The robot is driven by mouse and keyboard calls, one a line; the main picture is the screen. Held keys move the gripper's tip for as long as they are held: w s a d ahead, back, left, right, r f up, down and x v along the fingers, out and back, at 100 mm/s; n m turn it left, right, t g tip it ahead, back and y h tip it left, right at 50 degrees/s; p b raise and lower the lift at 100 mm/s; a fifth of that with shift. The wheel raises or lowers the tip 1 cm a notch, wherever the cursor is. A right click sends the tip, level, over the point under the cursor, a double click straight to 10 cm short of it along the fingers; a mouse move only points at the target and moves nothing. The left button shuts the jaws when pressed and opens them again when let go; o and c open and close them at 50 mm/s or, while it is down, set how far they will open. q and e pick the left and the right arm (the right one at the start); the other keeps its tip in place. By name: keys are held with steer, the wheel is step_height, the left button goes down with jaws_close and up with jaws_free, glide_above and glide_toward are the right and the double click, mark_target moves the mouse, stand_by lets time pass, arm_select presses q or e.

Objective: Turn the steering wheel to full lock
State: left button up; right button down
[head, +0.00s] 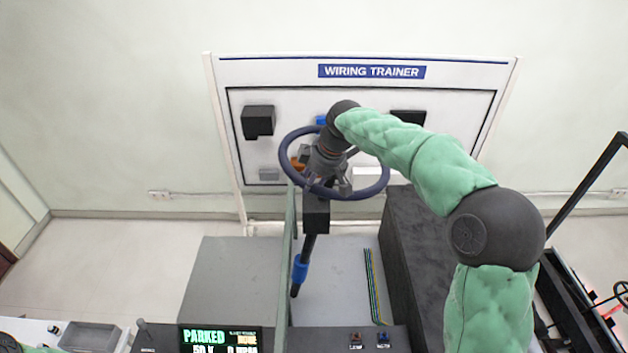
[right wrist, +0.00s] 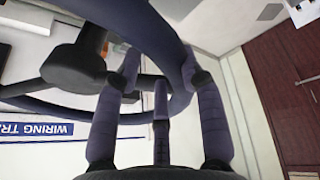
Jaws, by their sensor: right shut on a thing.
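The steering wheel (head: 284,158) is a dark blue ring in the middle of the head view, on a black column (head: 308,248) with a blue collar. My right gripper (head: 329,182) reaches down over the wheel from the upper side and is shut on its rim, near the lower part of the ring in the picture. In the right wrist view the rim (right wrist: 168,45) passes between the fingers of my right gripper (right wrist: 162,75), with the dark hub (right wrist: 75,68) to the left. My arm and gripper hide part of the wheel. My left gripper is out of view.
A white "WIRING TRAINER" board (head: 460,75) stands behind the wheel. A thin greenish upright panel (head: 287,250) is left of the column. A dark block (head: 415,245) stands right of it. A display (head: 220,338) reading "PARKED" is at the bottom.

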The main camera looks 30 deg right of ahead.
steer(key=shift+w+a+r+m, duration=0.1)
steer(key=shift+w+a+m, duration=0.25)
steer(key=shift+w, duration=0.2)
steer(key=shift+w+a+r+m+h+p, duration=0.1)
steer(key=shift+w+a+m+h+p, duration=0.1)
steer(key=shift+w+m+p, duration=0.25)
steer(key=shift+w+a+r+m+h+p, duration=0.1)
steer(key=shift+w+m+h+p, duration=0.1)
steer(key=shift+w+m, duration=0.4)
steer(key=c, duration=1.1)
jaws_free()
steer(key=o, duration=0.4)
steer(key=shift+w+f, duration=0.1)
steer(key=shift+c, duration=0.2)
steer(key=v, duration=1.2)
steer(key=shift+w, duration=0.1)
